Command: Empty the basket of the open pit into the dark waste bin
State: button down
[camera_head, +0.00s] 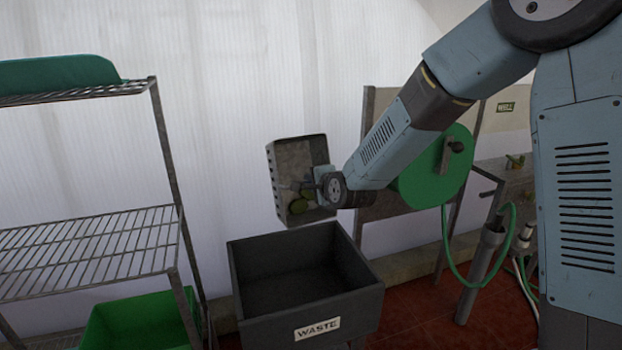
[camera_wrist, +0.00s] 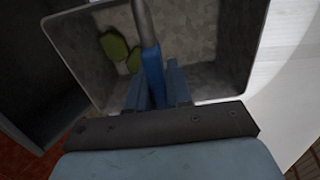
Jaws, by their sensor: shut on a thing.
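The grey basket (camera_head: 279,176) hangs in the air above the back of the dark waste bin (camera_head: 350,302), tilted with its open side toward me. A few green pieces (camera_head: 298,206) lie inside it near its lower end. In the wrist view the basket's inside (camera_wrist: 205,40) fills the top, with green pieces (camera_wrist: 114,47) at its left. My gripper (camera_head: 308,188) is at the basket, shut on its handle (camera_wrist: 146,30), a bar with a blue part. The fingertips are partly hidden. The bin is labelled WASTE and its visible inside looks empty.
A wire shelf rack (camera_head: 90,245) stands left of the bin, with a green crate (camera_head: 140,318) low beneath it. A green hose reel (camera_head: 432,178) and a pipe stand (camera_head: 485,255) are at the right. A pale wall is close behind.

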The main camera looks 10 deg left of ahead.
jog(key=shift+w+a+f+t+y, duration=0.1)
jog(key=shift+f+t+y, duration=1.55)
jog(key=shift+f+t, duration=0.55)
jog(key=shift+w+f+t+y, duration=0.1)
jog(key=shift+f+t+y, duration=1.55)
jog(key=shift+f+t, duration=0.5)
jog(key=shift+r, duration=0.95)
jog(key=shift+f, duration=1)
